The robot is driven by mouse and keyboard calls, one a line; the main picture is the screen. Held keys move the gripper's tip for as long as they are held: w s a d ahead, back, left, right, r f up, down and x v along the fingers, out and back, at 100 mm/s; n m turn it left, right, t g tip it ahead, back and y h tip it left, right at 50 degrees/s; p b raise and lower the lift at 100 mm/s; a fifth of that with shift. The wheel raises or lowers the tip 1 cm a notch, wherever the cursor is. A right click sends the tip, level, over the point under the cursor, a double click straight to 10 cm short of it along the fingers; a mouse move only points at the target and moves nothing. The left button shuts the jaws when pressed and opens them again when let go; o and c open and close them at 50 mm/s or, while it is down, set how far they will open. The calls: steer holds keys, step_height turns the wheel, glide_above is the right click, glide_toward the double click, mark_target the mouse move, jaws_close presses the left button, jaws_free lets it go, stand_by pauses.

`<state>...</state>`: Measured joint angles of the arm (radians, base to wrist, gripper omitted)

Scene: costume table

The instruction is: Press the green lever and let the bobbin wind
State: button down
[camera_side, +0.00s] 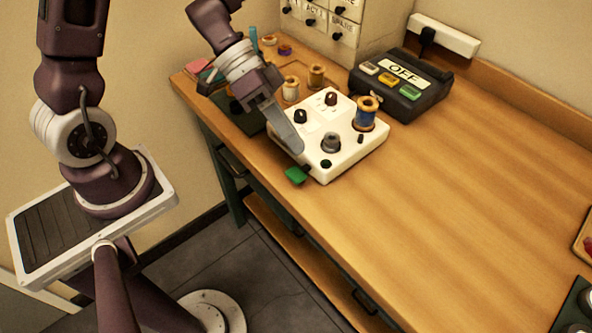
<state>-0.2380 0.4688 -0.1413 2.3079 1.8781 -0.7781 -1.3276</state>
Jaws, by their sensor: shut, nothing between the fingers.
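The green lever (297,175) sticks out from the front left edge of the white bobbin winder (345,157) on the wooden table. My gripper (297,149) is shut and empty, pointing down over the winder's front left edge, its tips close above the lever. I cannot tell whether the tips touch the lever. A grey bobbin (331,142) sits on top of the winder near its front. A spool of blue thread (366,113) stands upright at the winder's back right. Two dark knobs are on the winder's top.
A dark box (402,85) with an OFF label and coloured buttons stands behind the winder. Several thread spools (317,76) stand at the back left, near a small drawer cabinet (345,28). The table's middle and right are mostly clear.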

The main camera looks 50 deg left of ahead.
mark_target(299, 175)
steer(key=shift+f, duration=2.25)
steer(key=shift+f, duration=0.15)
steer(key=shift+f, duration=0.25)
steer(key=shift+f, duration=0.95)
stand_by(0.9)
steer(key=shift+r, duration=1.4)
steer(key=shift+r, duration=2.5)
